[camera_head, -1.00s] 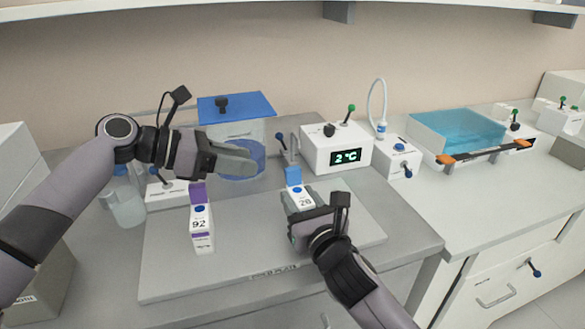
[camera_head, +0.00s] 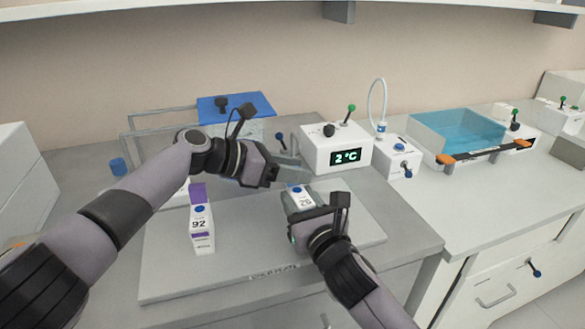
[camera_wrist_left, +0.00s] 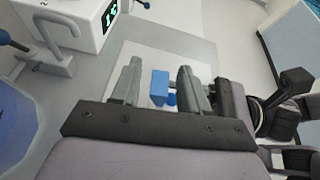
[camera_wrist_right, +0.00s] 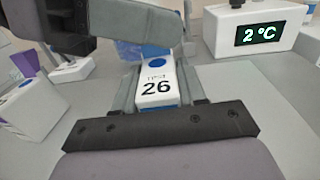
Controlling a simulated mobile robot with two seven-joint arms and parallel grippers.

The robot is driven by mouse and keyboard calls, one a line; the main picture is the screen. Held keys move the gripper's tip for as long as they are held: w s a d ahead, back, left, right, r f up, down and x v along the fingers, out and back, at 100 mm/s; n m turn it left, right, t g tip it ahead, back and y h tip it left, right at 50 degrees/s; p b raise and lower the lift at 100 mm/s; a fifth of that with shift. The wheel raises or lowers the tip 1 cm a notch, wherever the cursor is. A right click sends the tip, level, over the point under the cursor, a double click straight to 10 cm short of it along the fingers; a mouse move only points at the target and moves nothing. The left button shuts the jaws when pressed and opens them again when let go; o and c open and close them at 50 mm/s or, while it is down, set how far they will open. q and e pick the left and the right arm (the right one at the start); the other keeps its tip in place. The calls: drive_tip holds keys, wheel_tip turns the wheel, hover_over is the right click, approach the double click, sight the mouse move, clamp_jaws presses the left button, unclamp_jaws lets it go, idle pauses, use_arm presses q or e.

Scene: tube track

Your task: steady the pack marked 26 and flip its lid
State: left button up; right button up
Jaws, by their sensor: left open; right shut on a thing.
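The pack marked 26 (camera_head: 299,190) is a white box with a blue round spot on its front. It stands on the cold plate (camera_head: 230,262), and its number shows in the right wrist view (camera_wrist_right: 157,87). My right gripper (camera_wrist_right: 157,78) is shut on its sides. My left gripper (camera_wrist_left: 158,80) is open, just above and behind the pack. In the left wrist view the pack's blue lid (camera_wrist_left: 160,87) lies between the open fingers, with a gap on each side. In the head view the left gripper mostly hides the lid.
A white pack marked 92 (camera_head: 202,228) with a purple lid stands to the left on the plate. A white box reading 2 °C (camera_head: 325,150) stands behind. A blue-lidded clear container (camera_head: 238,106) is at the back. The plate's front is clear.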

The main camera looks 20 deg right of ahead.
idle(0.3)
use_arm(q)
clamp_jaws()
drive_tip(key=shift+s+f, duration=0.1)
drive_tip(key=shift+s+d+m, duration=0.1)
drive_tip(key=shift+s+m, duration=0.05)
drive_tip(key=shift+m, duration=0.25)
drive_tip(key=shift+s+m+t, duration=0.3)
drive_tip(key=shift+m+t, duration=0.45)
drive_tip(key=shift+m, duration=0.1)
drive_tip(key=shift+s+m+t, duration=0.3)
drive_tip(key=shift+m+t, duration=0.45)
drive_tip(key=shift+m, duration=0.1)
